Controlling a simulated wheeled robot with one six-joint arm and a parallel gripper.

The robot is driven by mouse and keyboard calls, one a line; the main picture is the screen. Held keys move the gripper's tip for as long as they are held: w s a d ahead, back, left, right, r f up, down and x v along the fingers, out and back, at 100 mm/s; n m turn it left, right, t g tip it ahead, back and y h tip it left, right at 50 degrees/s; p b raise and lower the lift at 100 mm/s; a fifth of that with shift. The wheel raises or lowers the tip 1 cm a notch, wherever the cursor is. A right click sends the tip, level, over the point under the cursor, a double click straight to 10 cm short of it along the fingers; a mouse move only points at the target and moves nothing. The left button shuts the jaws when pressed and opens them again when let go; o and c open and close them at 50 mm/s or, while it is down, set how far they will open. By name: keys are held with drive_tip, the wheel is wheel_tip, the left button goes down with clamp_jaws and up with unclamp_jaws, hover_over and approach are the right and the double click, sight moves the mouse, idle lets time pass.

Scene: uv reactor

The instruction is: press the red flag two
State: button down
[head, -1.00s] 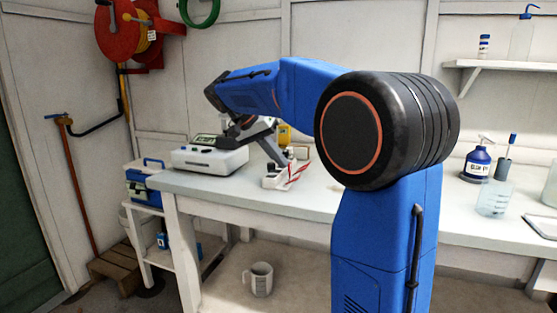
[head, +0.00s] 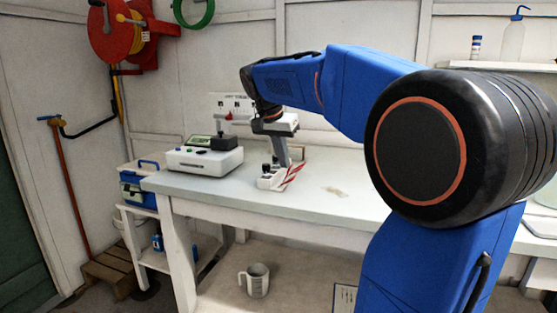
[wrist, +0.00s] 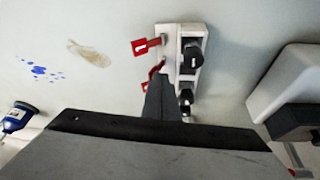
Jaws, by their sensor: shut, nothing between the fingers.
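A small white panel (wrist: 184,58) with black knobs (wrist: 192,56) lies on the bench in the wrist view. Two red flags stick out from its left side: an upper one (wrist: 146,46) with a white mark, and a lower one (wrist: 153,72) right by my fingertips. My gripper (wrist: 158,84) is shut and empty, its dark fingers over the panel's left edge, partly hiding the lower flag. I cannot tell if they touch. In the head view, the panel (head: 266,182) sits near the bench's front edge, with my gripper (head: 284,164) just above it.
A white instrument (head: 204,159) with a display stands left of the panel; it fills the right of the wrist view (wrist: 290,88). A stain (wrist: 90,54) and blue drops (wrist: 38,70) mark the bench.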

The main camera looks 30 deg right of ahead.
drive_tip(key=t, duration=0.1)
drive_tip(key=s+d+t+y, duration=0.1)
drive_tip(key=s+t+y, duration=0.1)
drive_tip(key=shift+d+f+m, duration=0.25)
drive_tip(key=shift+d+m, duration=0.05)
drive_tip(key=shift+m, duration=0.1)
drive_tip(key=shift+a, duration=0.1)
drive_tip(key=shift+w+a+f, duration=0.35)
drive_tip(key=shift+w, duration=0.2)
drive_tip(key=shift+w+r, duration=0.15)
drive_tip(key=shift+r, duration=0.1)
drive_tip(key=w+v, duration=0.1)
drive_tip(key=v, duration=1.1)
drive_tip(key=shift+r, duration=0.25)
